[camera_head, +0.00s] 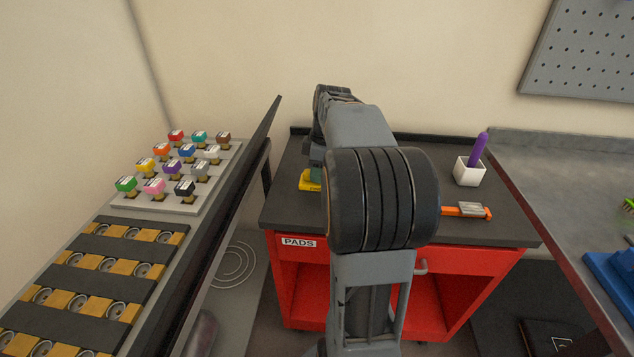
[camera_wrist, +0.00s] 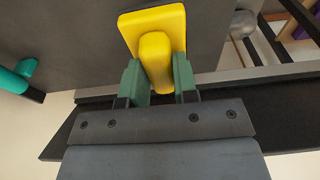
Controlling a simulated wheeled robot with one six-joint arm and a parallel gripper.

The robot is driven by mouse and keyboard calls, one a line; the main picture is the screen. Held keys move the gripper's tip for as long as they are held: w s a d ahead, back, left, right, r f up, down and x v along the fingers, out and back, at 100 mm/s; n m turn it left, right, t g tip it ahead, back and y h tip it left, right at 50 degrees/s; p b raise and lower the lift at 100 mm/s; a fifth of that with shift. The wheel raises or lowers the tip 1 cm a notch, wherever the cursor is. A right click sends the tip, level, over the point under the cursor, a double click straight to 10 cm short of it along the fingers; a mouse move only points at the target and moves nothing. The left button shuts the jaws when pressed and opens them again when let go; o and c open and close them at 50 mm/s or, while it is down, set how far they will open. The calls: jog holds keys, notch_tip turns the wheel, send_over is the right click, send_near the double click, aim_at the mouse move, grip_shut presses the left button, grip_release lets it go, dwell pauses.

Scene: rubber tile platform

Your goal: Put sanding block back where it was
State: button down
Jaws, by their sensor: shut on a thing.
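The sanding block looks to be the yellow block with a raised yellow grip (camera_wrist: 152,20). In the wrist view, the two green fingers of my gripper (camera_wrist: 160,77) are shut on the sides of its raised grip. In the head view, part of the yellow block (camera_head: 308,185) shows at the left part of the black top of the red cabinet (camera_head: 290,205), beside my arm. I cannot tell whether it touches the top. My arm hides much of the middle of the cabinet top.
An orange tool with a grey head (camera_head: 468,210) lies on the cabinet top. A white cup (camera_head: 468,173) there holds a purple object (camera_head: 480,145). A teal-and-black object (camera_wrist: 18,75) is left in the wrist view. A rack with coloured blocks (camera_head: 160,203) stands left.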

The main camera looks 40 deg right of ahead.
jog(key=shift+w+f, duration=0.3)
jog(key=shift+f, duration=0.15)
jog(key=shift+w+f+b, duration=0.1)
jog(key=shift+f+b, duration=0.25)
jog(key=shift+f, duration=1.25)
jog(key=shift+f, duration=0.2)
jog(key=c, duration=0.9)
grip_release()
jog(key=shift+r, duration=0.1)
